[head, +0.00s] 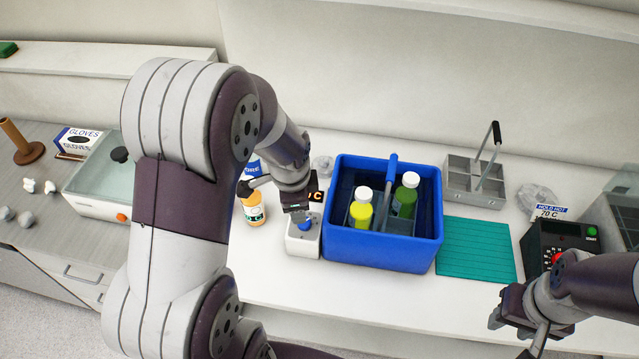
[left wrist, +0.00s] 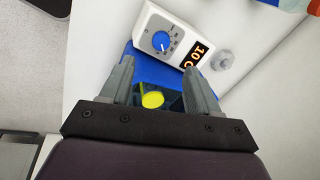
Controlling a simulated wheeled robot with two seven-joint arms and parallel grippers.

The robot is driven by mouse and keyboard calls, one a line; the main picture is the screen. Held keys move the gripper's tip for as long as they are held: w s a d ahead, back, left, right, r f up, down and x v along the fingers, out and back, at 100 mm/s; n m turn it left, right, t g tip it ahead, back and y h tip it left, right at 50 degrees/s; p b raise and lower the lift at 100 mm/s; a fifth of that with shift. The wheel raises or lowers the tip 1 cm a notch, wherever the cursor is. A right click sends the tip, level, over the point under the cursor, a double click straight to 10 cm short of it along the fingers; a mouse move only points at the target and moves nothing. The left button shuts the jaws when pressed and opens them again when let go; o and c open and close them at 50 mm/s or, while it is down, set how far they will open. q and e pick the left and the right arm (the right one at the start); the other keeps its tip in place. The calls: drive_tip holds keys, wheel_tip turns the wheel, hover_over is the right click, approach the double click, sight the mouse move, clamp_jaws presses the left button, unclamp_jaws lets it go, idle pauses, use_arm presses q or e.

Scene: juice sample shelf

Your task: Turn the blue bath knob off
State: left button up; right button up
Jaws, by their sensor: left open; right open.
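The blue knob (head: 305,226) is on the front of a small white control box (head: 301,246), left of the blue bath (head: 383,252). My right gripper (head: 513,326) is open and empty at the lower right.
The blue bath holds a yellow bottle (head: 361,210) and a green bottle (head: 404,199). An orange bottle (head: 254,212) stands left of the control box. A teal mat (head: 475,250), a grey carrier (head: 462,184) and a black heater (head: 545,243) are to the right.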

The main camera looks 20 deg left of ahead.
sight(303, 226)
use_arm(q)
drive_tip(key=w+f+m, duration=0.1)
drive_tip(key=f, duration=0.2)
drive_tip(key=w+f+m, duration=0.1)
drive_tip(key=f, duration=0.2)
drive_tip(key=w+f, duration=0.1)
drive_tip(key=f, duration=0.3)
drive_tip(key=shift+w+a+m, duration=0.1)
drive_tip(key=shift+a+m, duration=0.25)
drive_tip(key=shift+m, duration=0.05)
drive_tip(key=shift+f, duration=0.45)
drive_tip(key=shift+s+d+f, duration=0.15)
drive_tip(key=shift+s+f, duration=0.05)
drive_tip(key=shift+s, duration=0.05)
drive_tip(key=shift+w+f, duration=0.1)
drive_tip(key=shift+w, duration=0.2)
drive_tip(key=c, duration=1)
use_arm(e)
drive_tip(key=shift+s+d+r, duration=0.15)
drive_tip(key=shift+s+r, duration=0.1)
drive_tip(key=shift+s, duration=0.05)
